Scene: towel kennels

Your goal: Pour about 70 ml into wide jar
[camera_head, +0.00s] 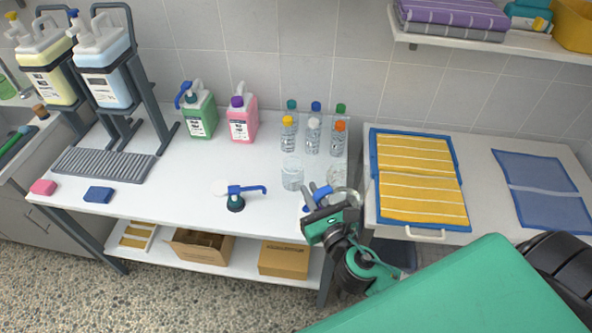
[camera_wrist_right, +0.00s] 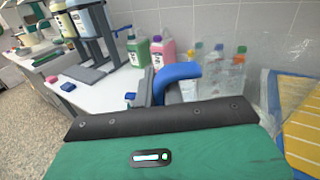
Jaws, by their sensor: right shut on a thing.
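My right gripper (camera_head: 318,196) is over the front right part of the white table, shut on a blue handle (camera_head: 321,193). The blue curved handle (camera_wrist_right: 178,74) also shows between the fingers in the right wrist view. It seems to belong to a clear vessel (camera_head: 346,197), which is hard to make out; its contents cannot be told. A clear, wide glass jar (camera_head: 292,174) stands upright on the table, just left of and behind the gripper, apart from it. Any level inside the jar is too faint to read. My left gripper is not in view.
Several capped clear bottles (camera_head: 312,135) stand behind the jar. A blue-nozzled pump (camera_head: 237,200) and a white disc (camera_head: 219,187) lie left of it. Green (camera_head: 201,118) and pink (camera_head: 242,125) jugs stand at the back. Yellow towels (camera_head: 415,178) lie on the right counter.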

